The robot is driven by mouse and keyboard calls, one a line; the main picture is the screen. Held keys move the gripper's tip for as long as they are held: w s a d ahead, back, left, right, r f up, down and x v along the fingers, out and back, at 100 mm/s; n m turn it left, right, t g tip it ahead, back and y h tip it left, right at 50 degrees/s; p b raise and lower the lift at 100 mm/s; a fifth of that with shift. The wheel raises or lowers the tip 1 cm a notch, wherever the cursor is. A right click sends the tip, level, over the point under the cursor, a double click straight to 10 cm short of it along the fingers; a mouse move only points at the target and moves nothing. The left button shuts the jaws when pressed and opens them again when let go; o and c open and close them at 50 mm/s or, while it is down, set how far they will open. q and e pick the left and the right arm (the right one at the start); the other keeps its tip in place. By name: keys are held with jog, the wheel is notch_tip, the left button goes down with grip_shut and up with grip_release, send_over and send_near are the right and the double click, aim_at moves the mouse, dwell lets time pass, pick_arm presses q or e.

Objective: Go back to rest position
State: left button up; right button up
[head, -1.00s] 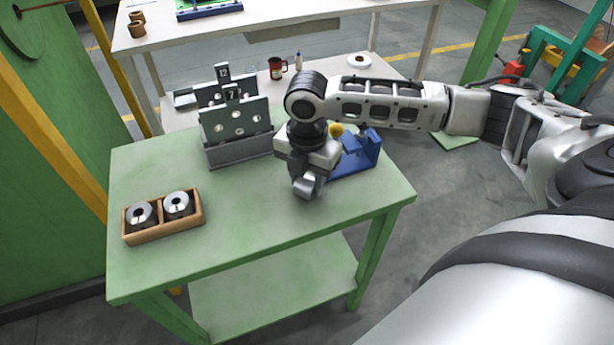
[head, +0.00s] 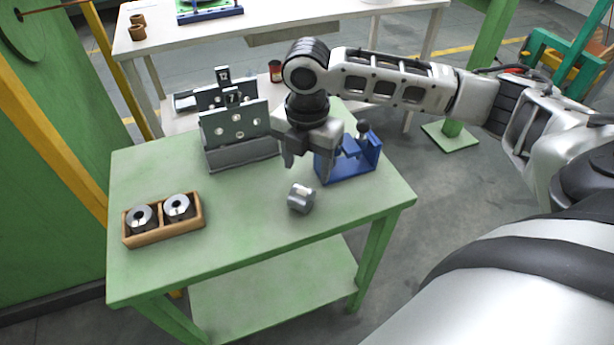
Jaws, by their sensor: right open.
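My right gripper (head: 312,165) is open and empty, fingers pointing down over the green table (head: 235,250). A grey metal cylinder (head: 301,198) lies on the table just in front of and below the gripper, apart from it. My right arm comes in from the right side of the view. My left gripper is not in view.
A blue fixture (head: 352,172) with a dark knob stands right of the gripper, partly hidden by it. Grey plates marked 7 and 12 (head: 238,125) stand in a holder behind. A wooden tray (head: 160,234) holds two metal rollers at left. The table's front middle is clear.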

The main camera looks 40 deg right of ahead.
notch_tip(320, 180, up, 7)
jog(key=shift+f, duration=0.2)
jog(key=s+a+f+m+t+y, duration=0.1)
jog(key=s+a+f+m+y, duration=0.15)
jog(key=a+f+m, duration=0.35)
jog(key=s+a+f+m+t+y, duration=0.1)
jog(key=s+a+f+m, duration=0.1)
jog(key=s+a+f, duration=0.4)
jog(key=s+d+f+m+t+h, duration=0.25)
jog(key=s+d+m, duration=0.35)
jog(key=s+m, duration=0.5)
jog(key=w+a+f+m+t+y, duration=0.1)
jog(key=w+a+f+t, duration=0.4)
jog(key=w+f, duration=0.3)
jog(key=shift+f+m+t+y, duration=0.35)
jog(key=shift+f+m+y, duration=0.05)
